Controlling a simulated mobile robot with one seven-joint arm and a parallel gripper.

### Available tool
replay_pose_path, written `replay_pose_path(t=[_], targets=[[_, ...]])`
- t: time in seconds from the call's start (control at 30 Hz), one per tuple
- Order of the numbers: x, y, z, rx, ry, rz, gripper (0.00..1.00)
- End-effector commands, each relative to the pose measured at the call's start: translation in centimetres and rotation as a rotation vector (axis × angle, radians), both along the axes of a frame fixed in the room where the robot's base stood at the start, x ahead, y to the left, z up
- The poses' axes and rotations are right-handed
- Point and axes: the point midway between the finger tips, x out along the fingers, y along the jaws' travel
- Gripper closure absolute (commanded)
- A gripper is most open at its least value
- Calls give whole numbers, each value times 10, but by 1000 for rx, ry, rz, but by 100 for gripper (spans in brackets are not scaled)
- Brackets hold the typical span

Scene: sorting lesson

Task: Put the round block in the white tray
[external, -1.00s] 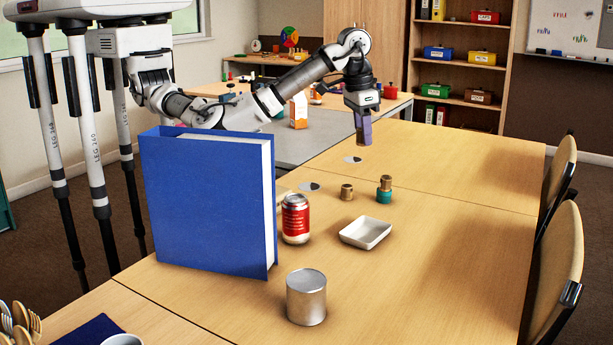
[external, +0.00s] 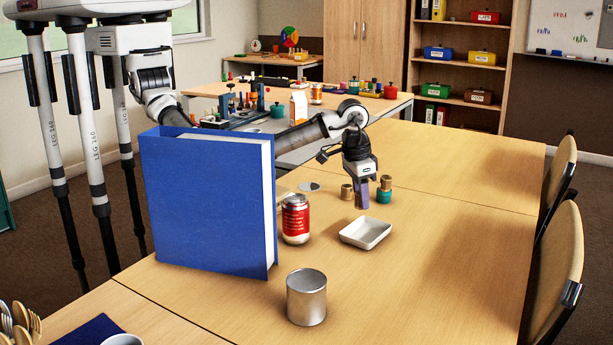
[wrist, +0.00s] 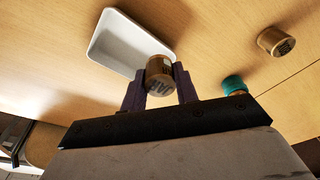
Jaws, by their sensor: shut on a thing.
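My gripper (external: 362,203) is low over the table, behind the white tray (external: 349,240) in the external view. The fingers hide this block in the external view. The white tray (wrist: 107,45) is empty and lies at the upper left in the wrist view. The held block overlaps its near corner there, but it is outside the tray.
A lone wooden cylinder (external: 346,191) and a teal piece with a wooden top (external: 384,196) stand on either side of the gripper. A red can (external: 295,219), blue binder (external: 205,203) and metal tin (external: 306,298) stand nearer. The table right of the tray is clear.

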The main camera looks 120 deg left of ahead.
Motion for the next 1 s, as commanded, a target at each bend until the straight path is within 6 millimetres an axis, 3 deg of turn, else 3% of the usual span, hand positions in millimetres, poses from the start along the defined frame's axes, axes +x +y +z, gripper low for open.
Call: replay_pose_path(t=[0.2, 0.67, 0.7, 0.8, 1.0], targets=[[-1, 0, -31, -1, 2, -1, 92], [0, 0, -39, 1, 2, -1, 92], [0, 0, -38, 0, 1, 0, 65], [0, 0, -38, 0, 1, 0, 52], [0, 0, -38, -1, 1, 0, 49]])
